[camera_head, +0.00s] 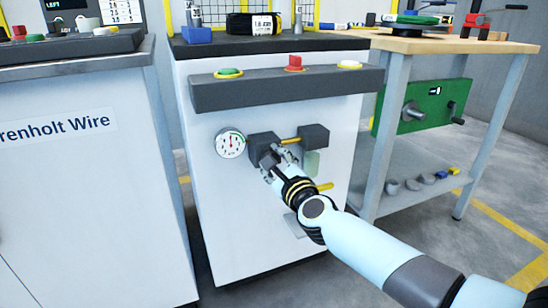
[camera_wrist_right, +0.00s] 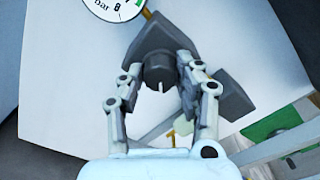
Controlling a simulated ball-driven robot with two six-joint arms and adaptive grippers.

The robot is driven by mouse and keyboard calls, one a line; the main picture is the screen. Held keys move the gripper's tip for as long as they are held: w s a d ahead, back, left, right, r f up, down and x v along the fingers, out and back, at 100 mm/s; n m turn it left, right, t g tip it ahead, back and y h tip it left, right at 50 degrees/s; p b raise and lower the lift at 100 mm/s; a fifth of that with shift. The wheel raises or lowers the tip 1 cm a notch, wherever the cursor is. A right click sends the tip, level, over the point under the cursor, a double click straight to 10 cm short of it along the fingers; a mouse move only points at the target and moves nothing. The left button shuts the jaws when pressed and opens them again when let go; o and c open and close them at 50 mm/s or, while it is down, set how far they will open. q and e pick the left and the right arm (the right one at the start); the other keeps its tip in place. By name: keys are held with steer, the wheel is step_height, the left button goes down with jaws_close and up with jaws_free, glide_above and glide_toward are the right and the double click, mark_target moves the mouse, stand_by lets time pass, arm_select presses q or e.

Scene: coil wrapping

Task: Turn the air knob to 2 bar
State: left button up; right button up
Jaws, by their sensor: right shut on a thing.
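The air knob (camera_wrist_right: 159,71) is dark grey with a pale pointer line, on a dark block (camera_head: 262,141) on the white cabinet's front. It also shows in the head view (camera_head: 268,158), partly covered by my fingers. My right gripper (camera_head: 278,160) is shut on the knob, one finger on each side, as the right wrist view (camera_wrist_right: 158,90) shows. A round white pressure gauge (camera_head: 230,143) with a needle and a green arc sits left of the block. Its needle points roughly upward; the exact reading is too small to tell. My left gripper is not in view.
A dark ledge (camera_head: 285,90) with green, red and white buttons juts out above the gauge. A yellow lever (camera_head: 325,187) and a second dark block (camera_head: 313,136) are close to my right gripper. A workbench (camera_head: 440,43) stands at the right.

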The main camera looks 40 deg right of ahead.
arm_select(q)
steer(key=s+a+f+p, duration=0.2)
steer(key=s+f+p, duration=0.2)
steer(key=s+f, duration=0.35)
arm_select(e)
steer(key=n+p, duration=0.1)
steer(key=n, duration=0.9)
steer(key=n+p, duration=0.1)
steer(key=n, duration=0.4)
steer(key=shift+w+r+n+p, duration=0.15)
steer(key=shift+r+n+p, duration=0.15)
steer(key=shift+r, duration=0.05)
steer(key=shift+n, duration=0.5)
steer(key=n+p, duration=0.2)
steer(key=n, duration=0.2)
steer(key=n+p, duration=0.2)
steer(key=n, duration=0.2)
steer(key=shift+n, duration=0.3)
steer(key=shift+f+n, duration=0.1)
steer(key=shift+n, duration=0.6)
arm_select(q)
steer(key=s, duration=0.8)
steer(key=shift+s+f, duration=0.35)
arm_select(e)
steer(key=shift+n, duration=0.7)
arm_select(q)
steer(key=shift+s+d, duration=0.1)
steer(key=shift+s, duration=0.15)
